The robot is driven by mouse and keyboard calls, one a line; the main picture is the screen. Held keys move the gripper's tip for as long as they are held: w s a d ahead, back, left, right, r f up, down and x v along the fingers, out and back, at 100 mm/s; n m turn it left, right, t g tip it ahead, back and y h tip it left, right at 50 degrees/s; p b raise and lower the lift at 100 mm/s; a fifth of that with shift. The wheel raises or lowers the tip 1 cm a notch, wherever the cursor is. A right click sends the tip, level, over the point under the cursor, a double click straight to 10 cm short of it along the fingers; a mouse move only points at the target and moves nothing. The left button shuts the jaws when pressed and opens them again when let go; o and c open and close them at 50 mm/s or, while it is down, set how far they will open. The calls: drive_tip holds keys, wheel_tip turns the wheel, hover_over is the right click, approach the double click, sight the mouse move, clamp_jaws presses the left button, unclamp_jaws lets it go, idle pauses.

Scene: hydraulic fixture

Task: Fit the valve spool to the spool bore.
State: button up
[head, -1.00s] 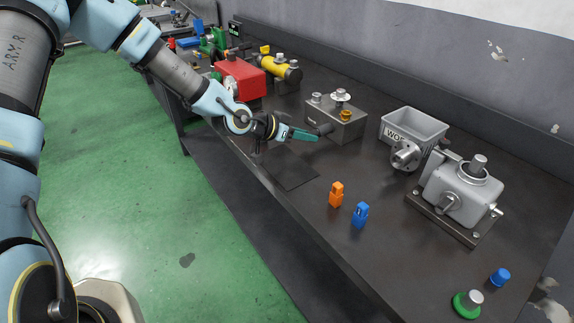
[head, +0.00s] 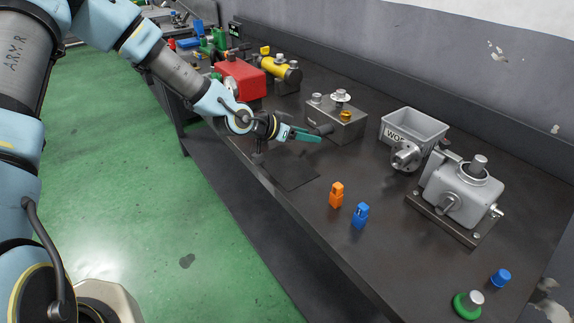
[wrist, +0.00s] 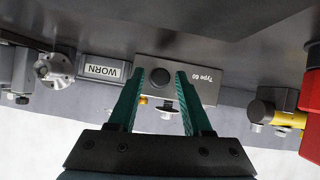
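The grey valve block (head: 345,127), marked "Type 60" in the wrist view (wrist: 207,88), stands on the bench. A dark round cylinder, apparently the valve spool (head: 323,129), sticks out of its near face. Its round end (wrist: 160,77) shows between my fingers in the wrist view. The bore is hidden behind it, and I cannot tell how deep it sits. My gripper (wrist: 161,73) has its two green fingers spread, with a gap on each side of the round end. In the head view my gripper (head: 305,136) is just in front of the block.
A grey "WORN" bin (head: 424,122), a flanged part (head: 406,156) and a grey housing (head: 460,193) stand to the right. Orange (head: 336,195) and blue (head: 360,215) pieces stand near the front edge. A red unit (head: 240,80) is on the left.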

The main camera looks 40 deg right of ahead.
drive_tip(key=shift+o, duration=0.8)
drive_tip(key=b+v, duration=0.2)
drive_tip(key=v, duration=0.8)
drive_tip(key=shift+a+r, duration=0.15)
drive_tip(key=shift+a, duration=0.25)
drive_tip(key=shift+w, duration=0.1)
